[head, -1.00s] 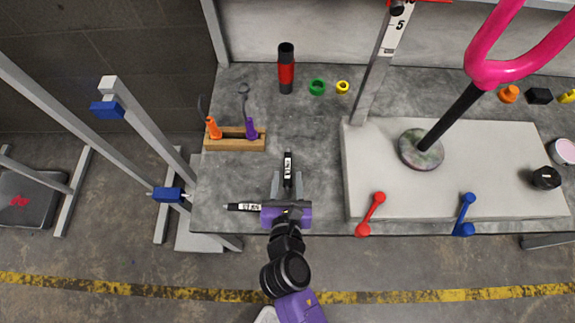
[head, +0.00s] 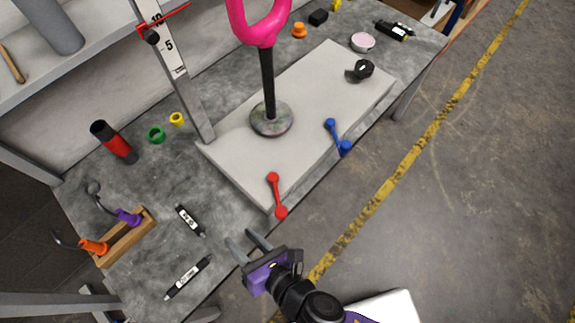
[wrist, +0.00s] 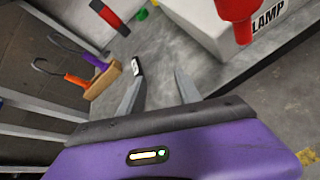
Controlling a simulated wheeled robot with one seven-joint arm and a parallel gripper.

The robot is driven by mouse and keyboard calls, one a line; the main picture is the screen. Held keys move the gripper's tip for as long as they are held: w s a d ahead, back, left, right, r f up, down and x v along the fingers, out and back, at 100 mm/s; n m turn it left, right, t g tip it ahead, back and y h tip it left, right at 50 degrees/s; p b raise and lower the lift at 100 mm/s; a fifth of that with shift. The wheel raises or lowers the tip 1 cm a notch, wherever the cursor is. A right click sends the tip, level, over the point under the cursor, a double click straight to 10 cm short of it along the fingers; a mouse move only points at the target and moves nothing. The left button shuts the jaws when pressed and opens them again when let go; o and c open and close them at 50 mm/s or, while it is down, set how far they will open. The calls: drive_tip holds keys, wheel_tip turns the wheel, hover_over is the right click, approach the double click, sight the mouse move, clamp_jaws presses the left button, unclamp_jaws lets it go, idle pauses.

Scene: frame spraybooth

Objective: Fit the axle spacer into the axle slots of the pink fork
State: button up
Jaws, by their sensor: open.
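The pink fork (head: 262,30) stands with its black stem (head: 267,85) down in a round base; its legs run out of the top of the head view, so the axle slots are hidden. Two black rods with white labels lie on the grey bench: a shorter one (head: 190,220) and a longer one (head: 187,278). They look like axle spacers; I cannot read their labels. My gripper (head: 246,244) is open and empty at the bench's front edge, right of both rods. In the wrist view, one rod (wrist: 138,68) shows just beyond the left finger.
A pale raised plate (head: 330,75) carries the base, a red lever (head: 275,195) and a blue lever (head: 338,138). A wooden rack (head: 125,240) holds orange and purple tools. A grey upright (head: 180,75) with a scale stands behind the plate. Open floor lies in front.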

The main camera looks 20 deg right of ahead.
drive_tip(key=s+d+r+m+h, duration=0.1)
drive_tip(key=s+d+r+m, duration=0.2)
drive_tip(key=d+m, duration=0.3)
drive_tip(key=s+d+r+m+t+h, duration=0.1)
drive_tip(key=s+d+r+m, duration=0.2)
drive_tip(key=d+m, duration=0.4)
drive_tip(key=s+d+r+m+t+h, duration=0.1)
drive_tip(key=s+d+r+m, duration=0.2)
drive_tip(key=m, duration=0.9)
drive_tip(key=s+d, duration=0.2)
drive_tip(key=d, duration=0.2)
drive_tip(key=shift+d+r, duration=0.25)
drive_tip(key=shift+r, duration=0.15)
drive_tip(key=shift+o, duration=0.6)
drive_tip(key=s+d+r+m+t+h, duration=0.1)
drive_tip(key=s+d+r+m+h, duration=0.2)
drive_tip(key=r+m, duration=0.5)
drive_tip(key=s+d+m, duration=0.1)
drive_tip(key=d+m, duration=0.1)
drive_tip(key=m, duration=0.1)
drive_tip(key=shift+m+t, duration=0.3)
drive_tip(key=shift+t, duration=0.1)
